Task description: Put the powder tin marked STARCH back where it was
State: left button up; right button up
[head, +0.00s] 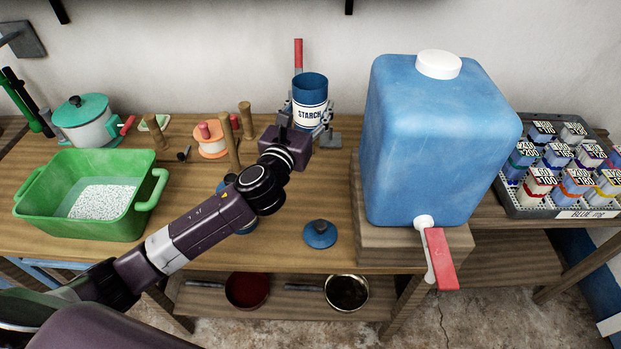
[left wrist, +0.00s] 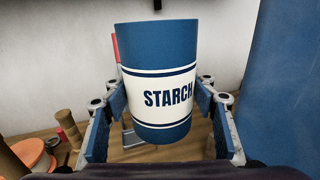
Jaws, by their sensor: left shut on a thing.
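The blue tin with a white STARCH label (head: 310,117) is upright and open at the top, near the back wall. My left gripper (head: 308,122) is shut on it, with a finger on each side. The left wrist view shows the tin (left wrist: 157,50) between the fingers, its label facing the camera and its bottom apparently above the tabletop. A blue lid with a knob (head: 320,234) lies near the table's front edge. Another blue thing (head: 246,226) is mostly hidden behind my left arm. My right gripper is out of view.
A large blue canister (head: 430,140) with a red-handled tap stands on a wooden block (head: 365,245) to the right. A grey-based stand with a red upright (head: 298,52) is behind the tin. Wooden pegs (head: 246,118), an orange spool (head: 210,147) and a green tub (head: 55,170) are left.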

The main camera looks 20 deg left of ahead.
pick_arm(q)
jog(key=shift+w+a+r, duration=0.1)
jog(key=shift+w+r, duration=0.25)
jog(key=shift+w, duration=0.05)
jog(key=shift+w+f, duration=0.1)
jog(key=shift+f, duration=0.15)
notch_tip(320, 180, down, 15)
jog(key=b, duration=0.4)
jog(key=shift+f+b, duration=0.1)
jog(key=shift+b, duration=0.3)
jog(key=shift+f+b, duration=1.1)
jog(key=shift+f, duration=0.95)
jog(key=shift+f, duration=0.1)
jog(key=o, duration=1.3)
jog(key=shift+c, duration=0.2)
